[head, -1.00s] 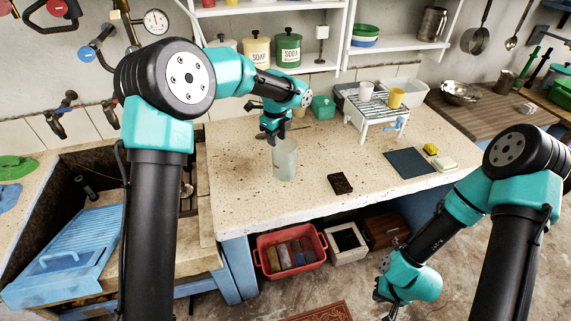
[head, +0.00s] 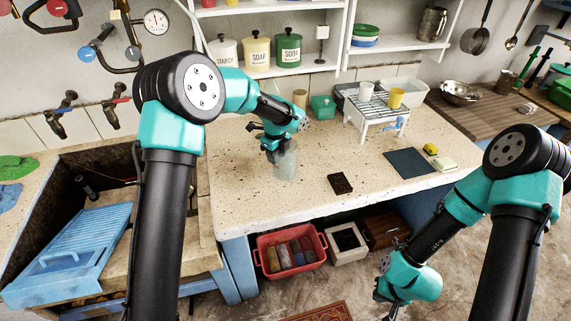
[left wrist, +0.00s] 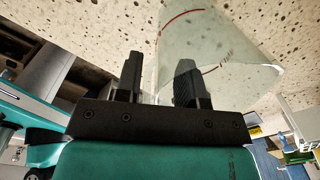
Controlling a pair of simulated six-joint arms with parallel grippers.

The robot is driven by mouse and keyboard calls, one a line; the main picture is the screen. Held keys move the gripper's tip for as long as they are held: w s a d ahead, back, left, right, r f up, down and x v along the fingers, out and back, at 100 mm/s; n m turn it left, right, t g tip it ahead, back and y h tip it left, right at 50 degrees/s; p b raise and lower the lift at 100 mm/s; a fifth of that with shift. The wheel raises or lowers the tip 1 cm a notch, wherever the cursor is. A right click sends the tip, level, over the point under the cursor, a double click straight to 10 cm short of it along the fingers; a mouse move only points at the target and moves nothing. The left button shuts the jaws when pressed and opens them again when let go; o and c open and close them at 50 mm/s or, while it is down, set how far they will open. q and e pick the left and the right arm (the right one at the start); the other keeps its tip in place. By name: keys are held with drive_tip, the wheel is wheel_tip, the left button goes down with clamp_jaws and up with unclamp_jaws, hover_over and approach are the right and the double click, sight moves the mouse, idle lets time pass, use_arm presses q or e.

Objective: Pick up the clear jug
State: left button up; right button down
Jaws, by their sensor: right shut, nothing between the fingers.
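The clear jug (head: 286,166) stands upright on the speckled stone counter, left of a dark brown block. My left gripper (head: 270,154) is low at the jug's upper left side. In the left wrist view the two fingers (left wrist: 160,70) are apart, and the jug's clear wall (left wrist: 225,45), with red marks, reaches into the gap between them. The right-hand finger overlaps the glass; I cannot tell whether either finger touches it. My right gripper (head: 384,291) is shut and empty, low in front of the counter, its fingers partly out of sight.
The dark brown block (head: 340,183) lies right of the jug. A white rack (head: 372,108) with cups stands further back right, near a dark mat (head: 408,162). The sink (head: 100,190) is at the left. A red crate (head: 290,252) sits below the counter.

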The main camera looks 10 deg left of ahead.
use_arm(q)
wheel_tip(320, 180, down, 2)
idle(0.5)
clamp_jaws()
